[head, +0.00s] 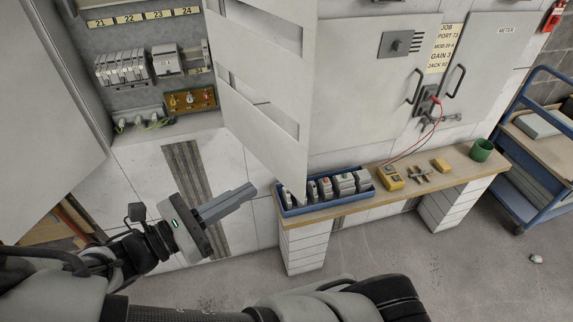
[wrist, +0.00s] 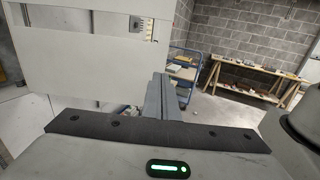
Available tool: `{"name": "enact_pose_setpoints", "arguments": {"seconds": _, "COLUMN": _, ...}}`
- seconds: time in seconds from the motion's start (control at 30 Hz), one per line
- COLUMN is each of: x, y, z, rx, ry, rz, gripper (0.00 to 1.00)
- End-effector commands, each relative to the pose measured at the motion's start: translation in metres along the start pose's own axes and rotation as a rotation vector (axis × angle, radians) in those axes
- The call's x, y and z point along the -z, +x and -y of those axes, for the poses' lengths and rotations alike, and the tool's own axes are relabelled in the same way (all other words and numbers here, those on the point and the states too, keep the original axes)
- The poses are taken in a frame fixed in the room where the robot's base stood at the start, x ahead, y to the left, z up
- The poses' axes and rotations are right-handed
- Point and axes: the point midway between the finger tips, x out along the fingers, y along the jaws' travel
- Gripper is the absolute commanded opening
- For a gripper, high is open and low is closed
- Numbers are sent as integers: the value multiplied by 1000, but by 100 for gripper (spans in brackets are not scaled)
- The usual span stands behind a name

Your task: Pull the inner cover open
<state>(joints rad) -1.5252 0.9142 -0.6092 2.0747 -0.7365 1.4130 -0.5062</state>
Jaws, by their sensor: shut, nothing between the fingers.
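The inner cover (head: 262,62) is a pale panel with long slots in the head view. It stands swung out at an angle from the open electrical cabinet, with the breakers (head: 122,67) to its left uncovered. My gripper (head: 248,189) is below the cover and appears apart from it. Its grey fingers are together, with nothing held, and point right toward the bench. In the wrist view the closed fingers (wrist: 164,97) point away from the camera. A large pale panel there (wrist: 85,50) fills the upper left; I cannot tell whether it is the inner cover.
A large pale door (head: 45,125) stands at the left. A bench (head: 425,188) holds a blue tray (head: 325,207) of breakers below the cover's lower edge, a yellow meter (head: 390,178) and a green mug (head: 481,150). A blue cart (head: 521,170) stands at the right.

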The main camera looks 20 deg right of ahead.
Motion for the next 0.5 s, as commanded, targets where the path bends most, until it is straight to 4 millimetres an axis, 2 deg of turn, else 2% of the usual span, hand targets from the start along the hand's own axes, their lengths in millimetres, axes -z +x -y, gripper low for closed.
{"name": "enact_pose_setpoints", "arguments": {"seconds": 0.3, "x": -1, "y": 69, "z": 2, "rx": 6, "ry": -1, "rz": 2, "gripper": 0}}
{"name": "enact_pose_setpoints", "arguments": {"seconds": 0.5, "x": 0, "y": 103, "z": 1, "rx": 4, "ry": 0, "rz": -1, "gripper": 0}}
